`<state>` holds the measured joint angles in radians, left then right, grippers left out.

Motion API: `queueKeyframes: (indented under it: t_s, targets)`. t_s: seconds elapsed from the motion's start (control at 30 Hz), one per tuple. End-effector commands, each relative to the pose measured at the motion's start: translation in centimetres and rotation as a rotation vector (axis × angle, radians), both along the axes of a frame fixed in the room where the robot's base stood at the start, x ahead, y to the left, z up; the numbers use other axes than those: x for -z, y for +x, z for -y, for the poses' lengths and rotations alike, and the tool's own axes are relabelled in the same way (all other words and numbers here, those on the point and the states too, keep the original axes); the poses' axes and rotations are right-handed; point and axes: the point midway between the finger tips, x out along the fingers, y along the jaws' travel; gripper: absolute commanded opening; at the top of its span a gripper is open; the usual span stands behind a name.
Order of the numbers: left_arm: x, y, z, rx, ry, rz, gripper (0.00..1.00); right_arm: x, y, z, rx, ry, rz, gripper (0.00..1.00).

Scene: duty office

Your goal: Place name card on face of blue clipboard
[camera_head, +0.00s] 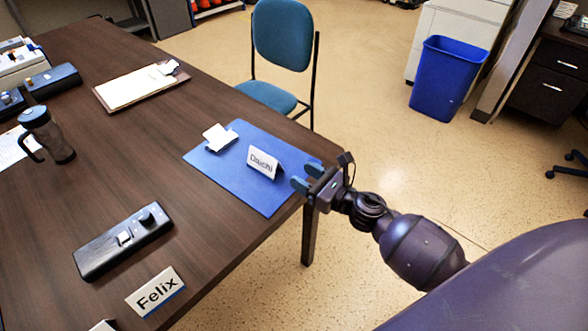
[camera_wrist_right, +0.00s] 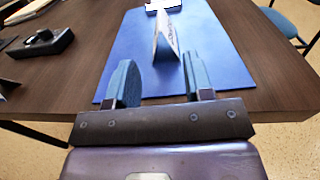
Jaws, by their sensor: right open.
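The blue clipboard (camera_head: 232,179) lies at the near right corner of the dark table, its metal clip (camera_head: 219,138) at the far end. A white folded name card reading "Daichi" (camera_head: 263,161) stands upright on its face. In the right wrist view the card (camera_wrist_right: 164,43) stands on the blue clipboard (camera_wrist_right: 217,47), just beyond the fingers. My right gripper (camera_head: 307,178) is open and empty at the clipboard's right edge, apart from the card; its fingers (camera_wrist_right: 160,85) also show in the right wrist view. My left gripper is not in view.
A second name card reading "Felix" (camera_head: 156,291) stands at the table's near edge, beside a black device (camera_head: 124,240). A blue chair (camera_head: 282,52) stands beyond the table.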

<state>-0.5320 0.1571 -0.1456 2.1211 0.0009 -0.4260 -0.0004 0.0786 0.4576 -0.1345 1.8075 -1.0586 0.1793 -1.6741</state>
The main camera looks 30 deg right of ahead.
Motion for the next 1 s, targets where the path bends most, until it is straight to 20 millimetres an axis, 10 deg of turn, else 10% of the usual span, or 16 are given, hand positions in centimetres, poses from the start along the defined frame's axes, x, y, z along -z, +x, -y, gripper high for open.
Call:
queueKeyframes:
  t_s: [0.43,1.0]
  targets:
    - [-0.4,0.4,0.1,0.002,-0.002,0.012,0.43,1.2,-2.6,0.5,0.069,0.262,-0.12,0.47]
    - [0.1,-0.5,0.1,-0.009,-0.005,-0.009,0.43,9.6,-19.1,1.7,0.728,2.218,-0.709,0.47]
